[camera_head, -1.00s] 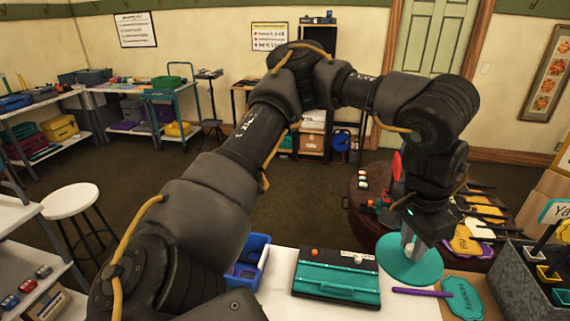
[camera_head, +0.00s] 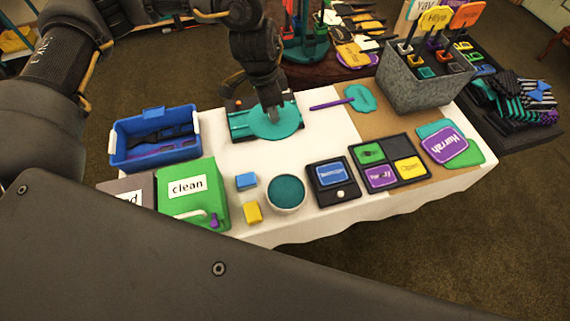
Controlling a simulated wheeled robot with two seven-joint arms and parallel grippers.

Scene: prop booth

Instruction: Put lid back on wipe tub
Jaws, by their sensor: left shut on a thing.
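The lid, a flat teal disc (camera_head: 284,128), hangs below my left gripper (camera_head: 270,112), which is shut on its middle. In the picture the lid overlaps the right part of a teal case; how high it is above the table is hard to tell. The wipe tub (camera_head: 287,206) is a round white-rimmed container with a teal top surface, upright on the white table nearer to me. The lid is apart from the tub, behind it and slightly left. My right gripper is not in view.
The teal case (camera_head: 238,124) lies behind the tub. A blue bin (camera_head: 117,150), green "clean" box (camera_head: 196,196), blue sponge (camera_head: 246,181) and yellow sponge (camera_head: 253,212) are left of it. Dark card trays (camera_head: 330,198) stand right. White tablecloth is bare between case and tub.

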